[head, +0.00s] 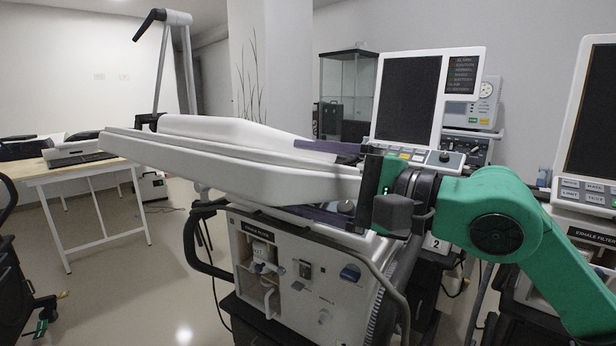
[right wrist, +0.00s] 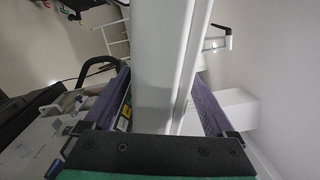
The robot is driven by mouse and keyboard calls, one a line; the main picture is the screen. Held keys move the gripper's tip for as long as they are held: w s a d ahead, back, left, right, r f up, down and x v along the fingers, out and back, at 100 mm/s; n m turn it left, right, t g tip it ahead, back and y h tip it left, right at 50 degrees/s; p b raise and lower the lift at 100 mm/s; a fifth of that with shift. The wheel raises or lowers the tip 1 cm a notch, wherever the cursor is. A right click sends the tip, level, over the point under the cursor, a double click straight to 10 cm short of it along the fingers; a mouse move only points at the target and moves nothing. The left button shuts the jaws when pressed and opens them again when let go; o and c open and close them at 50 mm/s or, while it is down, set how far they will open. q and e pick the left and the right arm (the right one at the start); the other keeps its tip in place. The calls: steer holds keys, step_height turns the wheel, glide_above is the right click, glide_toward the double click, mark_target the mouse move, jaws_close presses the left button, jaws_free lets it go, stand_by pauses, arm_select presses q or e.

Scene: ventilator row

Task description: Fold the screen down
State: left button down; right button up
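The screen (head: 240,170) of the nearest ventilator lies almost flat above its cart, seen edge-on as a thick white panel; its display face is not visible. In the right wrist view the screen (right wrist: 160,60) runs between the two purple fingers. My right gripper (head: 325,182) comes in from the right on the green arm, with one finger above the panel's near end and one below it. In the right wrist view my right gripper (right wrist: 163,80) has its fingers wide apart around the panel; contact is unclear. My left gripper is not in view.
The ventilator body (head: 310,270) with a dark side handle (head: 195,250) is below. A second ventilator with an upright screen (head: 408,98) stands behind, another screen (head: 595,120) at far right. A wooden-topped table (head: 85,170) is at left. Floor between is clear.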

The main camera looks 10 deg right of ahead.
mark_target(339, 190)
steer(key=shift+s+d+f+b, duration=0.15)
steer(key=shift+s+d+b, duration=0.2)
steer(key=shift+d, duration=0.1)
steer(key=b+v, duration=0.2)
steer(key=v, duration=0.1)
steer(key=b+v, duration=0.1)
steer(key=v, duration=0.1)
steer(key=shift+s+d+f, duration=0.1)
steer(key=shift+d+f, duration=0.05)
steer(key=shift+f, duration=0.1)
steer(key=b+v, duration=0.2)
steer(key=v, duration=0.2)
steer(key=shift+b, duration=0.3)
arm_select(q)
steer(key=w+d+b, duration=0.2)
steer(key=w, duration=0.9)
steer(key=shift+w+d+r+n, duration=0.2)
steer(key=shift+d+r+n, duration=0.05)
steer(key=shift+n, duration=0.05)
arm_select(e)
steer(key=v, duration=0.4)
steer(key=shift+s+r, duration=0.1)
steer(key=shift+r, duration=0.3)
